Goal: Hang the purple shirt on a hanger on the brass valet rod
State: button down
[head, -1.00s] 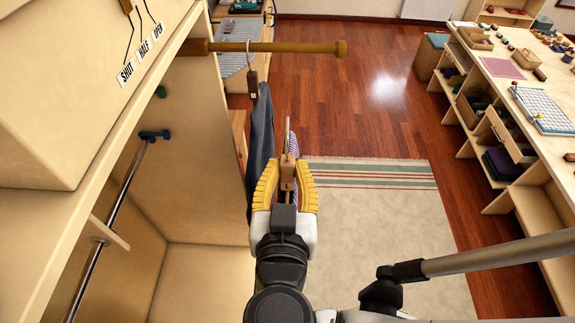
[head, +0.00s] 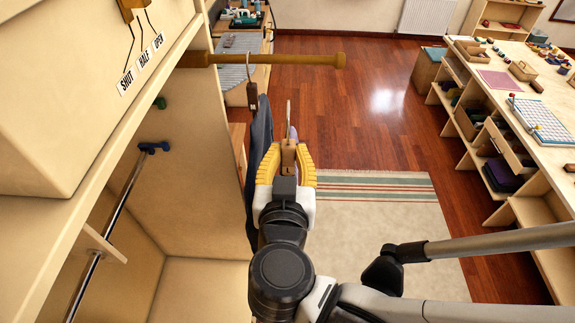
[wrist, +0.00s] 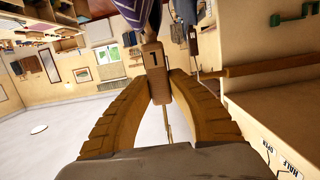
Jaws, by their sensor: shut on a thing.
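My gripper (head: 288,158) has yellow fingers shut on the wooden block (head: 288,155) of a hanger, marked "1" in the wrist view (wrist: 155,72). The hanger's thin metal hook (head: 289,112) points up from the block. The purple shirt (wrist: 130,28) shows as patterned purple cloth at the top of the wrist view; in the head view it is mostly hidden behind the gripper. The brass valet rod (head: 275,60) sticks out from the wardrobe side to a round end knob. In the head picture, the hook sits below the rod, apart from it.
A dark blue garment (head: 261,135) hangs from the rod on another hanger, close to the left of my gripper. The wardrobe panel (head: 190,130) and a box labelled SHUT, HALF, OPEN (head: 70,80) are at left. The rod's outer right part is free.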

jog(key=w+f+b, duration=0.3)
jog(key=w+b, duration=0.5)
jog(key=w, duration=1.5)
jog(key=shift+w+d, duration=0.3)
jog(key=shift+d, duration=0.1)
jog(key=shift+f+b, duration=0.35)
jog(key=shift+b, duration=0.2)
dwell(0.4)
